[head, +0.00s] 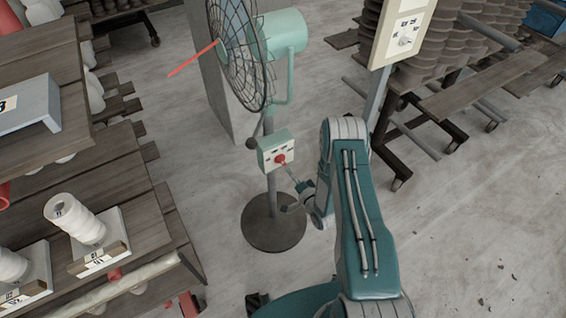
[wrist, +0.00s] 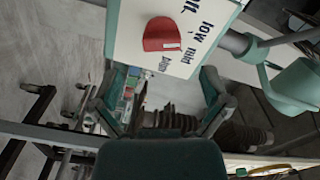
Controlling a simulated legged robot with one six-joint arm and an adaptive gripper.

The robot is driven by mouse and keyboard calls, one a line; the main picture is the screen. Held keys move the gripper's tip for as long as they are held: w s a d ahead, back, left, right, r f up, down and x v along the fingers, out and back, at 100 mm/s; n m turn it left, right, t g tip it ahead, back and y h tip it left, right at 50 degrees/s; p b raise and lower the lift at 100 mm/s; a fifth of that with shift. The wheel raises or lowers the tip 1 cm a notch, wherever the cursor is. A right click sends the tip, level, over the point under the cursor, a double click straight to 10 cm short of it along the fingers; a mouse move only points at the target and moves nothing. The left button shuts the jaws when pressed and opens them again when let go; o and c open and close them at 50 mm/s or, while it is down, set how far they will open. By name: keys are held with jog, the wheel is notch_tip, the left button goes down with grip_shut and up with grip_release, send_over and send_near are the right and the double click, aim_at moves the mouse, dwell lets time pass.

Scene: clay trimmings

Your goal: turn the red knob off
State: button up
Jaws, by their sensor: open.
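The red knob (head: 280,159) sits on the front of a pale green control box (head: 268,143) on the stand of a standing fan. In the wrist view the knob (wrist: 160,33) is on a white panel face beside printed words, one reading "low". Its exact setting is hard to tell. My gripper (head: 294,190) is just below and right of the box in the head view. In the wrist view its two fingers (wrist: 160,88) are spread apart, with the knob beyond their tips and nothing between them. I cannot tell whether any finger touches the box.
The caged fan head (head: 236,45) with a red streamer is above the box, its round base (head: 273,228) on the floor. A white panel with another knob (head: 404,40) stands on a post at right.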

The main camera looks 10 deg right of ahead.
aim_at(284, 164)
jog(key=x, duration=0.6)
jog(key=c, duration=1.2)
